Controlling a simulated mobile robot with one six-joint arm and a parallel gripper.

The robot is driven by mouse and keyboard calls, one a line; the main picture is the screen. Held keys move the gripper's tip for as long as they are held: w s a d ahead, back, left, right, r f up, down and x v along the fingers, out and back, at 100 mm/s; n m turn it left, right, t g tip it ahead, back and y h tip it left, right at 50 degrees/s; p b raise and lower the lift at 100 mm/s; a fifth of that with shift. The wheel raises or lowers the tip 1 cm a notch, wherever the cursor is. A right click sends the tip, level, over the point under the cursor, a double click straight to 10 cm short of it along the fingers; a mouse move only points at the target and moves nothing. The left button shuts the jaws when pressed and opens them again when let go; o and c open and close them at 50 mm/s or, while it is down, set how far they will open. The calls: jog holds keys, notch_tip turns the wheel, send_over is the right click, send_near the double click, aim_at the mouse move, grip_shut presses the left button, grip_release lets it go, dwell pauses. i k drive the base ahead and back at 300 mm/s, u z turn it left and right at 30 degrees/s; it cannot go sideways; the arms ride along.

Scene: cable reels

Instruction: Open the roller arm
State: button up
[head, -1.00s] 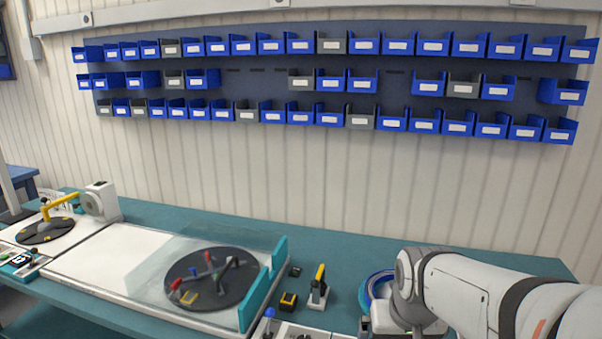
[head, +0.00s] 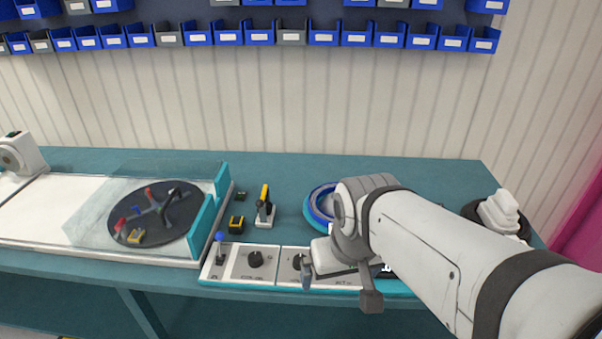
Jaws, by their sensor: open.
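No part in the present view can be surely told as the roller arm. The yellow arm over the dark disc at the far left of the earlier frame is outside the view now. A small upright device with a yellow and black handle (head: 265,199) stands on the bench, left of my gripper. My gripper (head: 339,287) is low over the front control panel, its two dark fingers apart, with nothing seen between them. My wrist and arm hide part of the panel and the bench behind it.
A dark reel disc (head: 172,222) with coloured pieces sits behind a clear guard (head: 95,215) with a teal edge. The control panel (head: 238,272) has a blue-topped lever (head: 220,243) and black knobs. A blue ring-shaped reel (head: 318,203) lies behind my wrist. The bench's back strip (head: 290,170) is clear.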

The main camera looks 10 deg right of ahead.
aim_at(260, 202)
jog(key=k, duration=0.95)
jog(key=u, duration=0.7)
jog(key=i, duration=0.75)
jog(key=z, duration=0.45)
jog(key=i, duration=0.75)
jog(key=z, duration=0.7)
